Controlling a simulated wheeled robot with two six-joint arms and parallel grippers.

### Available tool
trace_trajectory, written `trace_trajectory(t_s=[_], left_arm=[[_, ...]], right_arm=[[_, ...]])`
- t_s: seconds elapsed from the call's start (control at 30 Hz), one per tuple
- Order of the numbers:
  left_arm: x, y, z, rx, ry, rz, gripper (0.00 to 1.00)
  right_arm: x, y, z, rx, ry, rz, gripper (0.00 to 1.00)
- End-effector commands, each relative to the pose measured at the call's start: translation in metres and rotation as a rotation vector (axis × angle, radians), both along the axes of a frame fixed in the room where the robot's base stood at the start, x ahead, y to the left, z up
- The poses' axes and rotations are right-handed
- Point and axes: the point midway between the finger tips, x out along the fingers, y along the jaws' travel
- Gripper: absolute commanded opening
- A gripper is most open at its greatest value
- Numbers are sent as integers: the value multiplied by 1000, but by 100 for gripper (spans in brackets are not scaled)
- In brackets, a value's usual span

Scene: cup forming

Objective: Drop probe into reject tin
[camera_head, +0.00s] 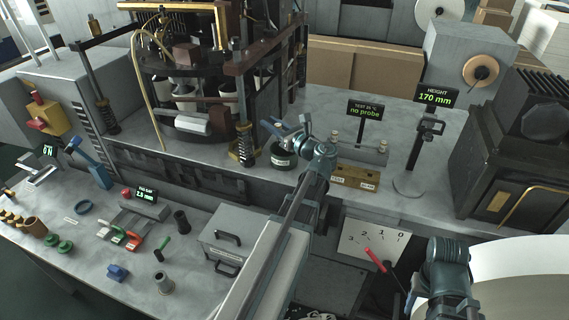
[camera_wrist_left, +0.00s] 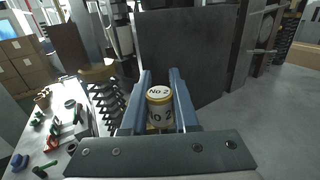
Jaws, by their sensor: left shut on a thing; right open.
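My left gripper (camera_head: 284,132) is shut on a small white cylinder marked "No 2" with a yellow rim (camera_wrist_left: 159,95), apparently the probe. It stands between the two blue fingers in the left wrist view. In the head view the gripper is over the grey bench, close above a round dark tin (camera_head: 283,158) with a pale label, which may be the reject tin; its lettering is too small to read. The tin's opening is partly hidden by the gripper. My right gripper (camera_head: 424,296) is at the bottom right, open, its fingertips partly out of view.
A test stand with a "no probe" display (camera_head: 366,110) and a brass block (camera_head: 355,176) are right of the left gripper. A height gauge (camera_head: 423,150) stands beyond. The forming machine (camera_head: 190,80) with a spring post (camera_head: 243,146) is left. A lower bench (camera_head: 140,285) holds small tools.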

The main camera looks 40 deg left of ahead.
Motion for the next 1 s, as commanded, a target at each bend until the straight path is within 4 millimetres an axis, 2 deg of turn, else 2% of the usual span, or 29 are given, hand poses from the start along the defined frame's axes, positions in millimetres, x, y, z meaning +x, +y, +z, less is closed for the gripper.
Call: trace_trajectory(t_s=[0.27, 0.3, 0.5, 0.83, 1.0], left_arm=[[0, 0, -3, 0, 0, 0, 0], [0, 0, -3, 0, 0, 0, 30], [0, 0, -3, 0, 0, 0, 63], [-1, -3, -3, 0, 0, -1, 63], [-6, -26, -3, 0, 0, -4, 63]], right_arm=[[0, 0, -3, 0, 0, 0, 50], [0, 0, -3, 0, 0, 0, 50], [0, 0, -3, 0, 0, 0, 50], [0, 0, -3, 0, 0, 0, 50], [0, 0, -3, 0, 0, 0, 50]])
